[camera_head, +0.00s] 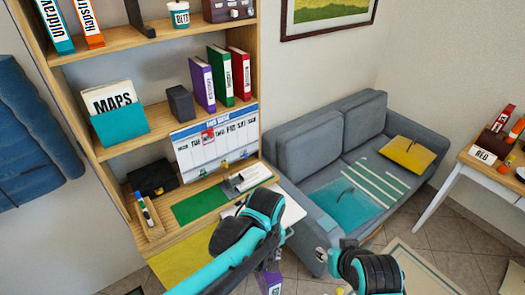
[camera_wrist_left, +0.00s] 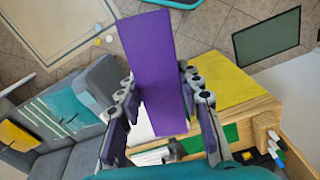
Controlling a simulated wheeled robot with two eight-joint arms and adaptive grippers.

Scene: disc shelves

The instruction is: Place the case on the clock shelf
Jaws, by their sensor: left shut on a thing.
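The purple case (camera_wrist_left: 155,70) is a flat, upright-looking slab held between the fingers of my left gripper (camera_wrist_left: 160,90) in the left wrist view. In the head view only a small purple part of the case with a white label (camera_head: 270,284) shows at the bottom edge, below my left arm. My left gripper is shut on the case, in front of and lower than the bookcase. The wooden bookcase (camera_head: 76,105) holds several shelves. I make out no clock on them. My right arm shows at the bottom right, but its gripper is out of frame.
The middle shelf (camera_head: 160,142) carries a MAPS box (camera_head: 120,130), a dark box (camera_head: 181,104) and purple, green and red binders. Below are a calendar (camera_head: 215,142), a black case (camera_head: 152,179) and a pen holder (camera_head: 147,215). A grey sofa (camera_head: 310,150) stands right.

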